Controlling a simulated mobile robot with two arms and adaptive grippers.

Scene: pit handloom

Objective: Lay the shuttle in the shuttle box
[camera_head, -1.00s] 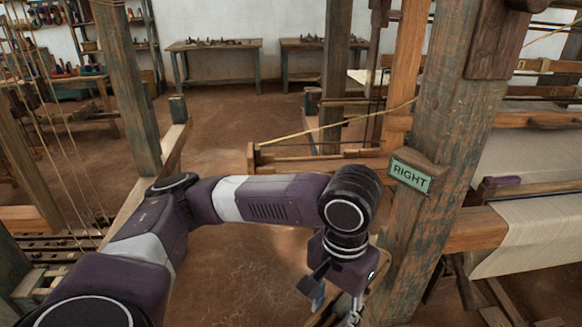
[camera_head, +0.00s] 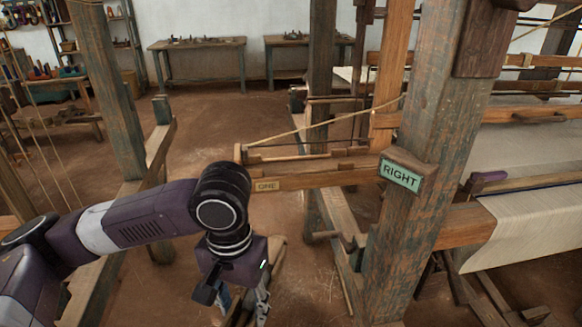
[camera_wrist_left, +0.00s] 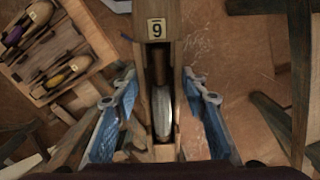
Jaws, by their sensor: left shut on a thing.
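My left gripper (camera_head: 240,303) hangs at the lower middle of the head view, in front of and below the loom's slay end. In the left wrist view, the gripper (camera_wrist_left: 155,120) has its blue-padded fingers on either side of a wooden shuttle (camera_wrist_left: 155,8), and is shut on it. The shuttle carries a plate marked 9 or 6, and a grey bobbin lies in its slot. My right gripper is not in view.
A post (camera_head: 420,150) with a RIGHT sign (camera_head: 401,174) stands right of the box. Pale cloth (camera_head: 525,225) is stretched beyond it. In the left wrist view, a wooden tray (camera_wrist_left: 100,38) holds shuttles with purple and yellow yarn. Open earth floor lies behind the box.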

